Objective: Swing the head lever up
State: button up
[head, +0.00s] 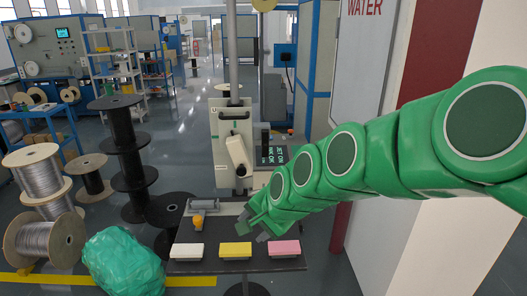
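A grey-white machine head (231,125) stands on a post at the back of a small dark table. A cream lever-like arm (238,153) is on its front, tilted, its lower end to the right; I take it for the head lever. My green arm reaches in from the right. My gripper (255,226) is low over the table, in front of and below the lever, and apart from it. Its grey fingertips look spread, with nothing seen between them.
On the dark table (225,266) lie a white block (187,252), a yellow block (235,250) and a pink block (284,248). A grey cylinder with an orange knob (198,221) sits behind them. Cable spools (50,240) and a green bag (122,262) crowd the left.

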jog(key=w+a+r+m+t+y, duration=0.1)
jog(key=w+a+m+t, duration=0.1)
jog(key=w+m, duration=0.35)
jog(key=w+a+r+m+t+y, duration=0.1)
jog(key=w+a+r+m+t, duration=0.15)
jog(key=w, duration=0.55)
jog(key=m+t+h, duration=0.4)
jog(key=m+t, duration=0.3)
jog(key=m, duration=0.8)
send_near(265, 154)
jog(key=w+a+r, duration=0.2)
jog(key=a+r, duration=0.1)
jog(key=a, duration=0.2)
jog(key=w+d+f+m+h, duration=0.2)
jog(key=m, duration=0.1)
jog(key=w+d+f+m+t, duration=0.1)
jog(key=f+m, duration=0.1)
jog(key=shift+d+h, duration=0.25)
jog(key=shift+h, duration=0.15)
jog(key=shift+w, duration=3.85)
grip_shut()
